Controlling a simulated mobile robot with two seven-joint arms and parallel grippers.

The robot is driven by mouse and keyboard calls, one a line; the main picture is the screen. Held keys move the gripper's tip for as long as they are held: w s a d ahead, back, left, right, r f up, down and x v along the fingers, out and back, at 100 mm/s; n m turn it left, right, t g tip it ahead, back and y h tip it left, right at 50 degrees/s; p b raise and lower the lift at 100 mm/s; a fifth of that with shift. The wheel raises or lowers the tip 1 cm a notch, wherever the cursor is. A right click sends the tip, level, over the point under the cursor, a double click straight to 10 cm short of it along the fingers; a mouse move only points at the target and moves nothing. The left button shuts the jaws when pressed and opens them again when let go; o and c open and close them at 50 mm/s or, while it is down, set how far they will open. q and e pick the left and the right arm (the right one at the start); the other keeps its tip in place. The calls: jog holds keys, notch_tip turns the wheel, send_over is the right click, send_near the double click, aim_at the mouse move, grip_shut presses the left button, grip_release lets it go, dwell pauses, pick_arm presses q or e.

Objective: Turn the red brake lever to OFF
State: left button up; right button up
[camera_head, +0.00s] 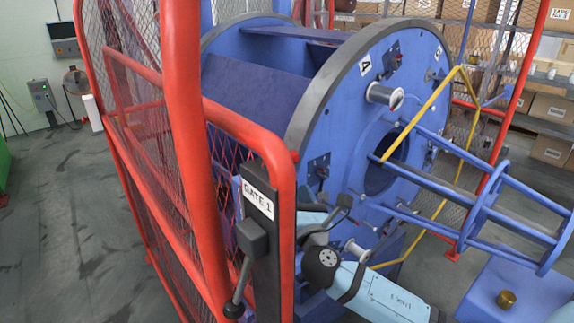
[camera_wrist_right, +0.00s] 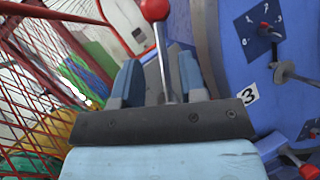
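In the right wrist view, a metal lever with a red knob (camera_wrist_right: 154,10) stands between the two blue-grey fingers of my right gripper (camera_wrist_right: 158,68). The fingers are apart, with gaps visible beside the thin rod, so the gripper is open around it. The rod's lower end is hidden behind the dark gripper bar. In the head view, my right arm comes in from the bottom right; its gripper and the red lever are not clearly visible behind the red gate post. No ON or OFF marking is readable. My left gripper is not in view.
The red mesh gate (camera_head: 184,150), with its "GATE 1" post and black-knobbed handle (camera_head: 236,308), stands close left of my arm. The large blue drum (camera_head: 345,110) is behind it. Another red-ended handle (camera_wrist_right: 308,171) shows at lower right. Open floor (camera_head: 70,220) lies left.

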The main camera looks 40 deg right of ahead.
jog(key=p+x, duration=0.1)
jog(key=x, duration=0.5)
jog(key=shift+w+d+r, duration=0.1)
jog(key=shift+w+d, duration=0.05)
jog(key=shift+w, duration=0.15)
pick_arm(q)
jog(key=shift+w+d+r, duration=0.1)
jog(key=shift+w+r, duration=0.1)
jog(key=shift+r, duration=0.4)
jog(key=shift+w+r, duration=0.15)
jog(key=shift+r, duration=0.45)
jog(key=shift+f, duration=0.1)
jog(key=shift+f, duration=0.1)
pick_arm(e)
jog(key=shift+w, duration=0.15)
grip_shut()
